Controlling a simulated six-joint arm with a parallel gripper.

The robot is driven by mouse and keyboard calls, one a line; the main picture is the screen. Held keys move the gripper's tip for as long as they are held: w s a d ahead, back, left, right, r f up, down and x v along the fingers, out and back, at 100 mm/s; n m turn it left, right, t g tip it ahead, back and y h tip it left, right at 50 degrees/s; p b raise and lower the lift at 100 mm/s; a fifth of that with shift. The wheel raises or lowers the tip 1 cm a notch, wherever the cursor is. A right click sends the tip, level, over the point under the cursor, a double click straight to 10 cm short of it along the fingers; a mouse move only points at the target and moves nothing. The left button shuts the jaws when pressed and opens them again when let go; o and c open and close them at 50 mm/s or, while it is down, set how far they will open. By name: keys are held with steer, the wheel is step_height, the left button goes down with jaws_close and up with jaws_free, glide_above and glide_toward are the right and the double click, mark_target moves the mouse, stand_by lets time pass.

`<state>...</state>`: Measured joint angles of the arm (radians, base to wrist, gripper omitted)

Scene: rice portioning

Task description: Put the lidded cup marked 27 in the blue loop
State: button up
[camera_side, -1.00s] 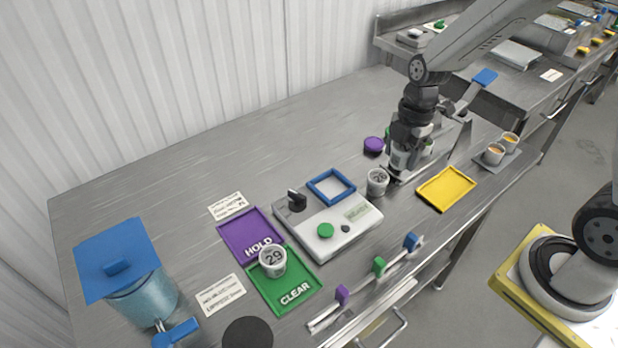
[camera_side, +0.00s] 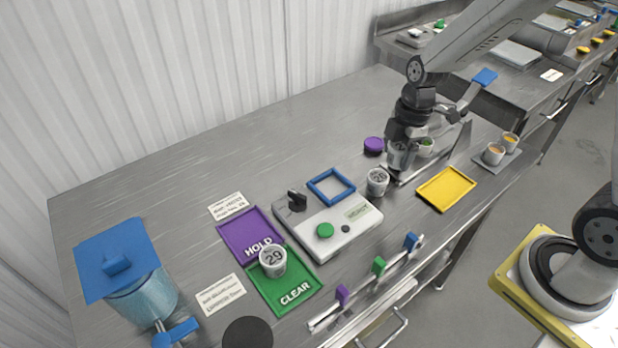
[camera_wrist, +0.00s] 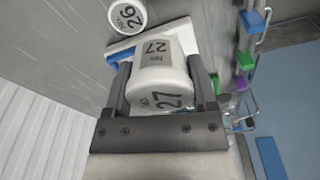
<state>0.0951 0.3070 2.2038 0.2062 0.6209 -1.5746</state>
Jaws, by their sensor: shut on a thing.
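The lidded cup marked 27 (camera_wrist: 161,75) is white, with 27 on its lid and side. In the wrist view my gripper (camera_wrist: 162,88) is shut on it, one finger on each side. In the side view my gripper (camera_side: 400,150) is over the rack at the right, behind the cup marked 26, and the held cup is partly hidden. The blue loop (camera_side: 331,201) is a square frame lying on the grey device, to the left of my gripper. It looks empty.
The lidded cup marked 26 (camera_side: 377,182) stands between the device (camera_side: 318,243) and my gripper. A cup marked 29 (camera_side: 272,261) stands at the purple and green trays. A yellow tray (camera_side: 446,190) and a purple lid (camera_side: 374,145) are nearby.

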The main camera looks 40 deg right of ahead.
steer(key=m, duration=0.2)
steer(key=w+m, duration=0.1)
steer(key=m, duration=0.1)
steer(key=shift+a+f, duration=0.1)
steer(key=shift+f, duration=0.05)
steer(key=m, duration=0.1)
steer(key=w+m, duration=0.1)
steer(key=m, duration=0.1)
steer(key=shift+a+f+m+t+h, duration=0.15)
steer(key=shift+m+t+h, duration=0.15)
steer(key=shift+t, duration=0.1)
steer(key=m, duration=0.3)
steer(key=shift+w+a+f, duration=0.15)
steer(key=shift+w, duration=0.25)
steer(key=shift+w+a+f+m+h, duration=0.1)
steer(key=shift+w+m+h, duration=0.15)
steer(key=shift+m, duration=0.85)
steer(key=shift+w+a+f+m+h, duration=0.15)
steer(key=shift+w+m, duration=0.15)
steer(key=shift+m, duration=0.8)
steer(key=shift+r, duration=0.1)
